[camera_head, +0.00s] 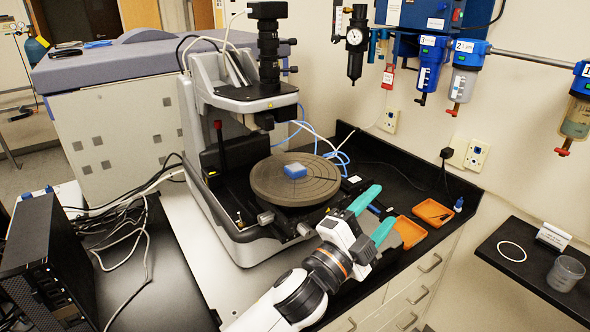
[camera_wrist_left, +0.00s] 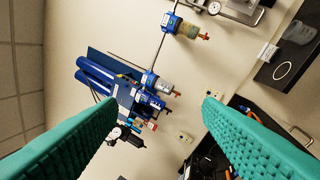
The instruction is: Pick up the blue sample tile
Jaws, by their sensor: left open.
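The blue sample tile (camera_head: 295,170) lies flat on the round grey stage (camera_head: 270,189) of the profiler, near its middle. My left gripper (camera_head: 383,207) has teal fingers and is open and empty. It is to the right of the stage, apart from the tile, with its fingers pointing up and to the right in the head view. In the left wrist view the two fingers (camera_wrist_left: 157,98) are spread wide with nothing between them, and the tile is not visible. My right gripper is in neither view.
The profiler's camera column (camera_head: 268,60) rises behind the stage. Orange trays (camera_head: 433,212) lie on the black bench to the right of my left gripper. Blue filters (camera_head: 428,65) hang on the wall. A side shelf holds a clear cup (camera_head: 565,274) and a white ring (camera_head: 512,251).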

